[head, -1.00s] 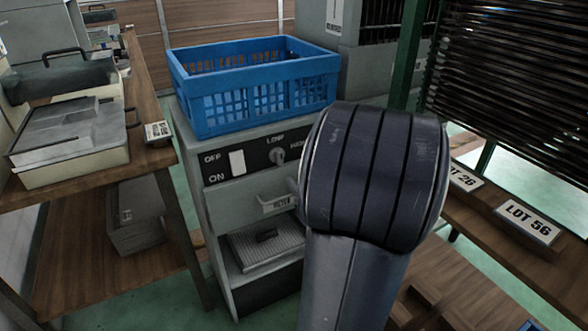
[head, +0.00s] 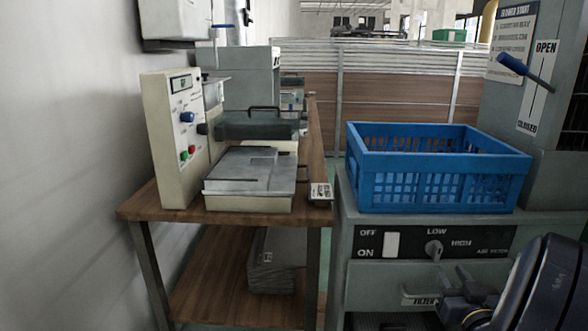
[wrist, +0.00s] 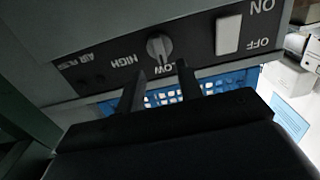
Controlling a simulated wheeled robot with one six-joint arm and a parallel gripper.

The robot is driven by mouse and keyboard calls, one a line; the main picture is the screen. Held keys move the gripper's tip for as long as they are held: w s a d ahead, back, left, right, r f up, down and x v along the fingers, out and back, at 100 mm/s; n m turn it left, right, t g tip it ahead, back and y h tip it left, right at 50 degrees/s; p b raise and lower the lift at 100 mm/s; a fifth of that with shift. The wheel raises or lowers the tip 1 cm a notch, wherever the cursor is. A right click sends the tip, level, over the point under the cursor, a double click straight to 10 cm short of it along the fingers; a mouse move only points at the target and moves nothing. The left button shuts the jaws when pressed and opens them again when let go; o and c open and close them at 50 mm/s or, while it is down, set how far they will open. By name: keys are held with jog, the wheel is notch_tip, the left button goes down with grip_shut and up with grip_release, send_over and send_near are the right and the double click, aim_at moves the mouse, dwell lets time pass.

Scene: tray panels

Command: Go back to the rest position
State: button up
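My gripper (head: 456,284) is at the lower right of the head view, in front of the grey cabinet's control panel (head: 490,241). In the wrist view its two dark fingers (wrist: 160,72) stand apart with nothing between them. The rotary knob (head: 433,249) is just beyond the fingertips, and in the wrist view the knob (wrist: 160,47) shows apart from them, close to the word LOW. A white rocker switch (head: 392,244) is beside the OFF and ON labels. My arm hides the panel's lower right.
A blue crate (head: 435,190) sits on top of the cabinet (head: 345,225). A drawer handle (head: 420,300) is below the knob. A wooden bench (head: 160,205) with a cream machine (head: 172,140) stands left. A blue-handled lever (head: 511,65) is at upper right.

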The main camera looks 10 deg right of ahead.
aim_at(439, 254)
jog(key=b+x, duration=0.1)
jog(key=x, duration=0.5)
jog(key=shift+a, duration=0.1)
jog(key=shift+s, duration=0.1)
